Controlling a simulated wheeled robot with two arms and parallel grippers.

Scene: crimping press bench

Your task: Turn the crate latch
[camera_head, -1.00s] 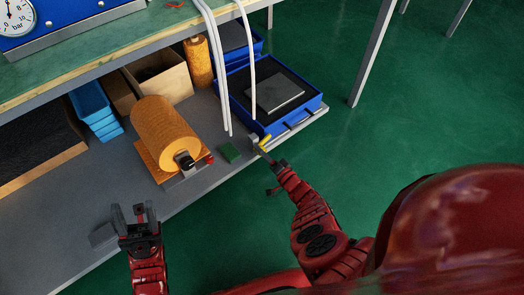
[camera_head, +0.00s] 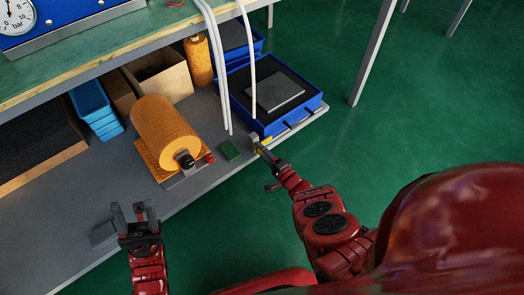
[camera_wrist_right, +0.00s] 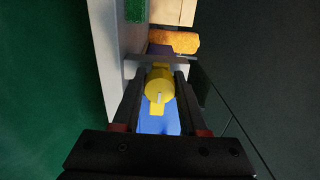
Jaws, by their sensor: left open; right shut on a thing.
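The blue crate (camera_head: 310,112) with a dark inside and a grey plate lies on the lower shelf at the right; its blue side shows in the right wrist view (camera_wrist_right: 158,125). The yellow latch (camera_head: 263,141) is at the crate's near left corner; in the right wrist view the yellow latch (camera_wrist_right: 158,88) sits between the fingers. My right gripper (camera_head: 262,148) is shut on the latch, partly hiding it in the head view.
An orange roll (camera_head: 164,130) on a stand and a green block (camera_head: 230,151) lie left of the crate. White hoses (camera_head: 221,80) hang before it. Blue bins (camera_head: 92,105) and a cardboard box (camera_head: 163,72) stand further back.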

